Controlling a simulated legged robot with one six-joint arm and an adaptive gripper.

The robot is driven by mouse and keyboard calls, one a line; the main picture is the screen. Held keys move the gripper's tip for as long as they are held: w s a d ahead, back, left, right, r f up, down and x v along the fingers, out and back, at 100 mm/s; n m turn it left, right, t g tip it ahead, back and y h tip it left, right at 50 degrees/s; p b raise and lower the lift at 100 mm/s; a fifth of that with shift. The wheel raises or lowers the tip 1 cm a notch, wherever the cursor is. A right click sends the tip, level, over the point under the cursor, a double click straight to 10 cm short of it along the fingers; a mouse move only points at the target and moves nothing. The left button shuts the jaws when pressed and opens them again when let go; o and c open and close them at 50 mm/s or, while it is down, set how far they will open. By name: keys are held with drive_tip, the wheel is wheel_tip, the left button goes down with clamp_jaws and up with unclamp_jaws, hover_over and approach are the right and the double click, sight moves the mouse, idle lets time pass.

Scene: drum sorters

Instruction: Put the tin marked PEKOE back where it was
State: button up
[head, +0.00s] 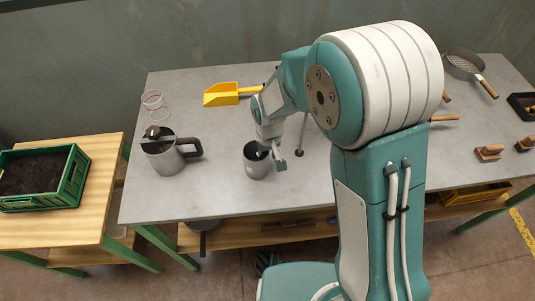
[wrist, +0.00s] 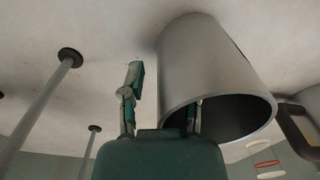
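A grey, open-topped metal tin (head: 256,166) stands upright on the grey table, left of my arm. No marking on it is readable, so I cannot tell if it says PEKOE. My gripper (head: 271,153) is at its rim on the right side. In the wrist view the tin (wrist: 205,65) fills the upper middle, mouth towards the camera. The fingers of my gripper (wrist: 163,105) are spread: the left finger is outside the wall with a gap, and the right one reaches into the mouth. The right fingertip is hidden by the wall.
A metal jug (head: 163,158) with a dark handle stands left of the tin. A yellow scoop (head: 222,95) and thin rings (head: 152,98) lie behind. A sieve (head: 463,66) and wooden-handled tools are at right. A green crate of dark soil (head: 76,180) sits on a side table.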

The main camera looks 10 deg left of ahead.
drive_tip(key=shift+r, duration=0.1)
wheel_tip(320, 180, up, 12)
drive_tip(key=shift+r, duration=0.1)
drive_tip(key=s+d+r+m+t, duration=0.25)
drive_tip(key=s+d+r, duration=0.25)
drive_tip(key=d+r, duration=0.6)
drive_tip(key=s+d+r+m+t, duration=0.2)
drive_tip(key=s+d+m+t, duration=0.1)
drive_tip(key=s+d, duration=0.7)
drive_tip(key=shift+s, duration=0.45)
